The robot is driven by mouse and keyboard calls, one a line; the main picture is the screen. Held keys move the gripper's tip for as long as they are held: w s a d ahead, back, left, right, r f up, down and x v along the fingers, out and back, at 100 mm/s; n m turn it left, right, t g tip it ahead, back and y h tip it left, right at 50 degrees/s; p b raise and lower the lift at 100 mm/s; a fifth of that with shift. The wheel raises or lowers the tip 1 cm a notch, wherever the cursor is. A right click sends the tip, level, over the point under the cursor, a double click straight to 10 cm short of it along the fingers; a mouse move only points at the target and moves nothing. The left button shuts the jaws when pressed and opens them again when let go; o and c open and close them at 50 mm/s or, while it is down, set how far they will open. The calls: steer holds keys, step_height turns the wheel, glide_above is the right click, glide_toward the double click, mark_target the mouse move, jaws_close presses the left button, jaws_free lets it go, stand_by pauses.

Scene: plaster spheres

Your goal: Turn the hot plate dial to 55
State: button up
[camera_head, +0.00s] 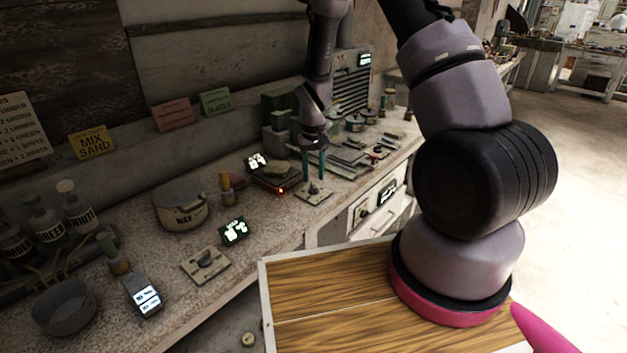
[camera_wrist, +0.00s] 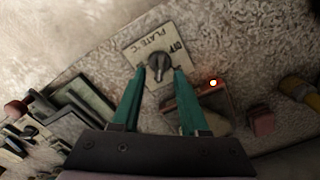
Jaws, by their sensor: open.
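The hot plate dial (camera_wrist: 159,66) is a dark knob on a pale plate lettered "PLATE °C" and "OFF" in the wrist view. In the head view the dial (camera_head: 314,187) sits near the bench's front edge, right of the hot plate. My gripper (camera_wrist: 163,75) is open, its two green fingers either side of the knob in the picture. I cannot tell whether they touch it. In the head view my gripper (camera_head: 314,170) hangs just above the dial. The dark hot plate (camera_head: 275,178) has a lit red lamp and a display above it whose number I cannot read surely.
A second dial on a pale plate (camera_head: 206,264) is further left, near a small display (camera_head: 233,231). Tools (camera_head: 375,150) lie right of my gripper.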

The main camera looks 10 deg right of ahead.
step_height(320, 180, up, 8)
stand_by(0.5)
step_height(320, 180, up, 21)
steer(key=m+t+y, duration=0.1)
steer(key=m+t, duration=0.1)
steer(key=t, duration=0.1)
glide_above(314, 184)
steer(key=s+d, duration=0.4)
steer(key=s, duration=0.3)
steer(key=s+d+r+m+t, duration=0.1)
steer(key=s+r+t, duration=0.1)
steer(key=s+r, duration=0.3)
steer(key=s+d+r+m+t+y, duration=0.1)
steer(key=s+r+t, duration=0.1)
steer(key=s+r, duration=0.4)
steer(key=shift+s+r, duration=0.2)
steer(key=shift+s, duration=2.3)
steer(key=shift+d, duration=0.1)
stand_by(1.5)
